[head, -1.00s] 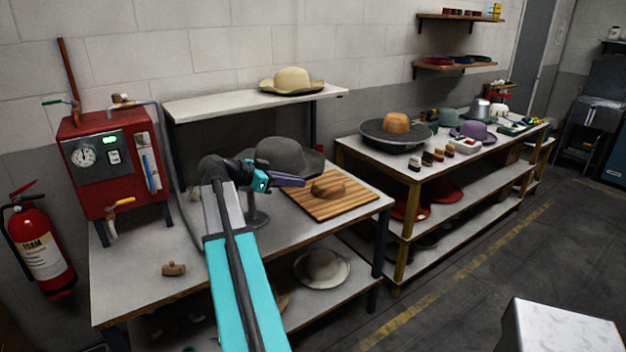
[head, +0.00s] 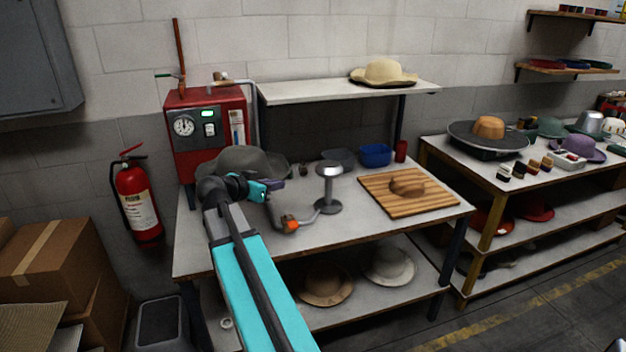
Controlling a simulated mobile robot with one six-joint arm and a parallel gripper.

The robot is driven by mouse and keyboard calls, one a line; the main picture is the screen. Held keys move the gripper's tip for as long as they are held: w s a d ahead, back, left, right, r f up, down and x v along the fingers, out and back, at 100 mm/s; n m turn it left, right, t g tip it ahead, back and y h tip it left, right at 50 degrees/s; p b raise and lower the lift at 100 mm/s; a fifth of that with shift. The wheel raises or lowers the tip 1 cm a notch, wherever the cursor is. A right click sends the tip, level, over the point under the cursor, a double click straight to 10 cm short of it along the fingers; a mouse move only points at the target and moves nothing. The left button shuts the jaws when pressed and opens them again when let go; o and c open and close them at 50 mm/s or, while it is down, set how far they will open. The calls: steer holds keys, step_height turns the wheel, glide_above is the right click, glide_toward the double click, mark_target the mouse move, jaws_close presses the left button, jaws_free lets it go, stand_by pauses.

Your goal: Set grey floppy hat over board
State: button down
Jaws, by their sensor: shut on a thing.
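The grey floppy hat (head: 243,160) is at the left of the worktable, in front of the red machine and partly hidden by my wrist. My gripper (head: 277,184), with purple fingers, is shut on the hat at its near brim; the exact grip is hard to see. The striped wooden board (head: 380,198) lies flat on the right part of the table, well to the right of the hat. A brown hat-shaped piece (head: 407,186) sits on the board.
A metal stand (head: 329,190) with a round top is between gripper and board. An orange-tipped tool (head: 289,223) lies near it. Blue bowl (head: 375,155) and red can (head: 401,151) stand behind. A raised shelf (head: 330,93) holds a cream hat (head: 384,73).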

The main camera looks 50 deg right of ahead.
steer(key=w+a+n+t, duration=0.1)
steer(key=w+a, duration=0.2)
steer(key=a, duration=0.1)
steer(key=w+a+f+n+t+y, duration=0.1)
steer(key=w+a+n+t, duration=0.1)
steer(key=a, duration=0.3)
steer(key=w+a+n+t, duration=0.1)
steer(key=w+a+t, duration=0.1)
steer(key=w+a, duration=0.2)
steer(key=shift+a+f, duration=0.35)
steer(key=shift+a, duration=0.25)
steer(key=w+a+f+n+t+y, duration=0.1)
steer(key=w+a+n+t+y, duration=0.15)
steer(key=a, duration=0.65)
steer(key=w+a+n+t+y, duration=0.2)
steer(key=w+a+n, duration=0.15)
steer(key=a, duration=0.55)
steer(key=w+a+r+n+t+y, duration=0.1)
steer(key=w+a+r+n+y, duration=0.1)
steer(key=a, duration=0.5)
steer(key=w+a+r+n+t+y, duration=0.1)
steer(key=w+a+r+n+y, duration=0.1)
steer(key=a+r+n+y, duration=0.2)
steer(key=shift+a+r+n+t+y, duration=0.2)
steer(key=shift+a+n+t+y, duration=0.2)
steer(key=shift+a+y, duration=0.8)
steer(key=shift+a+h, duration=0.2)
steer(key=shift+h, duration=0.05)
